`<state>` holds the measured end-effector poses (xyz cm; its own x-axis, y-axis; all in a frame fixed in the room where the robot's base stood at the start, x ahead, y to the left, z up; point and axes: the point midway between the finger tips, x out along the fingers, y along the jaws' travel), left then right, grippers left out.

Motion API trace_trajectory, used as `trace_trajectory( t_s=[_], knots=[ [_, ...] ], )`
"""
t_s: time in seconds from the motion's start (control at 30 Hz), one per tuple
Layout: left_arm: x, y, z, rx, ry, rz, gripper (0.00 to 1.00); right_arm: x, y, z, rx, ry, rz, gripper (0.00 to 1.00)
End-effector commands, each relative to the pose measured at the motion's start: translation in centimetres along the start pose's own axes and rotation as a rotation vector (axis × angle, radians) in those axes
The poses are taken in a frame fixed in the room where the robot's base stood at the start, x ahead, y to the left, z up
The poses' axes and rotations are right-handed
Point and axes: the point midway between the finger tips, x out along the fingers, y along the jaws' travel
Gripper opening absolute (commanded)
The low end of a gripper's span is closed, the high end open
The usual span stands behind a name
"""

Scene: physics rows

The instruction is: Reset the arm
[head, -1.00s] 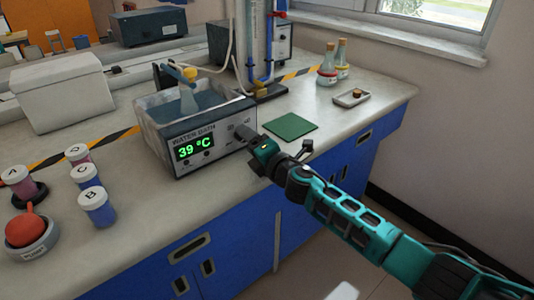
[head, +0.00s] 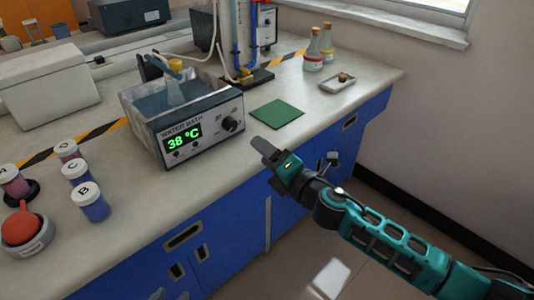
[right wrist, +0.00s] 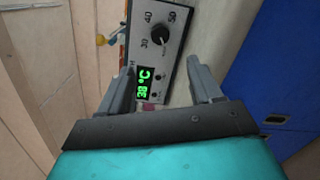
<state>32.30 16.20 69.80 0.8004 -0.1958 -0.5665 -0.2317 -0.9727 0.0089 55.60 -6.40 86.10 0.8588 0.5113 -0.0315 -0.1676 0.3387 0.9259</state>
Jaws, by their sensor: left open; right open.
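My right arm reaches in from the lower right in the head view. Its gripper (head: 263,150) is in front of the bench edge, to the right of the water bath and apart from it. In the right wrist view the gripper (right wrist: 163,85) has its two fingers spread with nothing between them. The water bath (head: 200,128) stands on the bench, its green display reading 38 °C. Its black knob (head: 232,122) is uncovered in the head view. The display (right wrist: 144,82) and the knob (right wrist: 159,40) also show in the right wrist view. My left gripper is not in view.
A flask (head: 174,92) stands in the bath. A green mat (head: 278,113) lies right of it, with a small tray (head: 338,84) and two bottles (head: 313,55) behind. Several lidded jars (head: 90,203) and a red bulb (head: 22,228) are at the left. The blue cabinets are below the bench.

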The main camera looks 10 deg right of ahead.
Motion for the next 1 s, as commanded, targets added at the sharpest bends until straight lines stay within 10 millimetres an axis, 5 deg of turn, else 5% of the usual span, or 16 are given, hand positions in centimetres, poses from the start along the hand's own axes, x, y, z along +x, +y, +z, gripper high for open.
trace_trajectory(
  t_s=[0.3,0.47,0.67,1.0],
  knots=[
    [0.0,0.1,-0.4,0.001,0.006,0.003,0.43,-0.1,-0.1,-0.1,0.020,-0.001,-0.004,0.64],
    [-0.5,0.1,-1.1,0.003,0.009,0.002,0.43,-2.0,-1.2,-1.4,0.257,-0.027,-0.050,0.64],
    [-1.3,-0.2,-2.4,0.009,0.021,-0.008,0.43,-7.8,-4.5,-3.8,0.856,-0.151,-0.173,0.64],
    [-2.5,-1.0,-2.4,0.015,0.002,-0.027,0.43,-21.2,-10.3,-6.7,1.731,-0.535,-0.333,0.64]
  ],
)
